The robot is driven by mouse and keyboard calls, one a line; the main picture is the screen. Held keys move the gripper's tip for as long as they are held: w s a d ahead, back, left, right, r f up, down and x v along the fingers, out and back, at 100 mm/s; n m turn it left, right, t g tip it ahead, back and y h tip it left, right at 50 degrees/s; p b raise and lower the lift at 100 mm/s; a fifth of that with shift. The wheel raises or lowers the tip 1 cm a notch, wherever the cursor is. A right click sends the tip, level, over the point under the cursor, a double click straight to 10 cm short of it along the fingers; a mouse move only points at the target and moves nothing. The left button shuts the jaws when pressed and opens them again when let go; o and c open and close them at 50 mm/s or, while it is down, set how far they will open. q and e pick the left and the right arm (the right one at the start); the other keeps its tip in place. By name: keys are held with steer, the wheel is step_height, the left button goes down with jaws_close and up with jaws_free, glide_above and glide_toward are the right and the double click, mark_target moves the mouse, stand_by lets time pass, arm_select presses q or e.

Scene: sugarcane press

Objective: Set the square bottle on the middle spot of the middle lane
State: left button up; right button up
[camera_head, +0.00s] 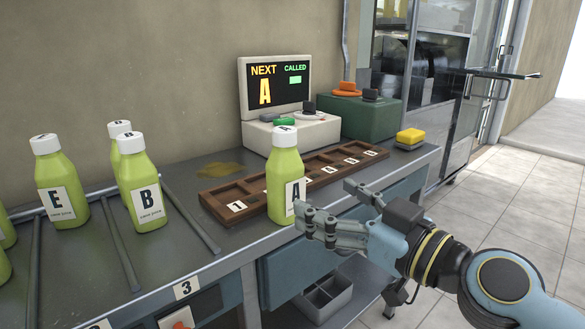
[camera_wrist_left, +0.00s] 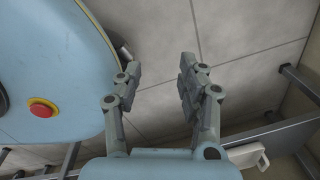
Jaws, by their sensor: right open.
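A green bottle labelled A (camera_head: 286,178), with a white cap, stands upright on the counter's front edge, by the wooden tray (camera_head: 240,205). My right gripper (camera_head: 327,206) is open, just right of this bottle, one finger overlapping its lower edge; contact is unclear. A bottle labelled E (camera_head: 62,185) stands in the lane left of the middle metal rail (camera_head: 120,245). A bottle labelled B (camera_head: 143,185) stands in the lane marked 3 (camera_head: 182,289); another bottle (camera_head: 117,131) is behind it. Bottle shapes look alike, so which is square is unclear. My left gripper (camera_wrist_left: 158,75) is open and empty over floor.
A display unit (camera_head: 275,88) showing NEXT A stands behind the tray. A green box (camera_head: 370,115) and yellow sponge (camera_head: 410,136) are to its right. Another metal rail (camera_head: 190,215) bounds lane 3. More bottles are cut off at the left edge.

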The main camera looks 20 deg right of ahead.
mark_target(296, 175)
steer(key=shift+m, duration=0.7)
steer(key=w+p, duration=0.1)
steer(key=w+r+p, duration=0.1)
steer(key=w+p, duration=0.1)
steer(key=w+a+r+p, duration=0.1)
steer(key=shift+w+a+p, duration=0.1)
steer(key=shift+w+p, duration=0.25)
steer(key=shift+p, duration=0.05)
steer(key=x, duration=0.2)
steer(key=p+x, duration=0.1)
steer(key=x, duration=0.2)
steer(key=shift+s+a+f, duration=0.1)
steer(key=shift+a+f, duration=0.05)
steer(key=shift+a, duration=0.25)
steer(key=shift+w+a+f, duration=0.1)
steer(key=shift+w, duration=0.25)
arm_select(q)
step_height(296, 175, up, 8)
steer(key=w, duration=0.1)
steer(key=shift+w+d+f, duration=0.15)
steer(key=shift+w+d, duration=0.2)
arm_select(e)
steer(key=shift+c, duration=0.2)
